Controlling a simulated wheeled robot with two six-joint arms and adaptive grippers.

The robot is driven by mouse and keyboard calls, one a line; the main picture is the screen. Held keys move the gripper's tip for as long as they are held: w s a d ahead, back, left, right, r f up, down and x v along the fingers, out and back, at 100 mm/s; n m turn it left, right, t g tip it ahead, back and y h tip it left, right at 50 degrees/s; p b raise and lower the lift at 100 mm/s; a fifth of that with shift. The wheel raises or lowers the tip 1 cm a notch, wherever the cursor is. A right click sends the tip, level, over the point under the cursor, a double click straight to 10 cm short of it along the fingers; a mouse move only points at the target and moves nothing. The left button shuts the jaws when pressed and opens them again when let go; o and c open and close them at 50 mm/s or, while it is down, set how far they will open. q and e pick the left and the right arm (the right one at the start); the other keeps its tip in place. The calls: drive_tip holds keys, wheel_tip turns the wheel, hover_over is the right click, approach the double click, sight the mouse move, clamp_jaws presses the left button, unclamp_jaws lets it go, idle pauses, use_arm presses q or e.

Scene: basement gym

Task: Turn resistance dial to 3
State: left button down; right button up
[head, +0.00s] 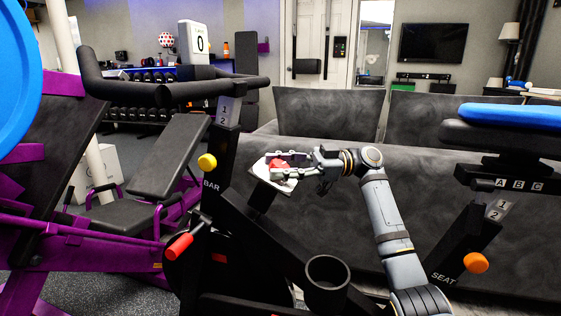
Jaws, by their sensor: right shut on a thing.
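The resistance dial is a red knob (279,164) on a white tilted plate (268,173), on the black frame of the exercise bike in the middle of the head view. My right gripper (285,163) reaches in from the right and is shut on the red knob. The fingers cover part of the knob and plate, so I cannot read the dial's marks or pointer. My left gripper is not in view.
Black handlebars (175,93) are up and left of the dial, with a yellow knob (207,162) on the BAR post. A red lever (179,246) and a round cup holder (327,281) are below. The blue-topped seat (525,116) is at right. A grey sofa (330,112) stands behind.

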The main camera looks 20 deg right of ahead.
sight(280, 163)
drive_tip(key=shift+r+n+g+p, duration=0.1)
drive_tip(key=shift+n+g+p, duration=0.7)
drive_tip(key=shift+n+g, duration=0.45)
drive_tip(key=shift+g, duration=0.25)
drive_tip(key=shift+f+n+g+h, duration=0.2)
drive_tip(key=shift+n+g+h, duration=0.1)
drive_tip(key=shift+h, duration=0.1)
drive_tip(key=o, duration=1.2)
drive_tip(key=shift+c, duration=0.2)
wheel_tip(280, 163, up, 10)
drive_tip(key=shift+r, duration=0.1)
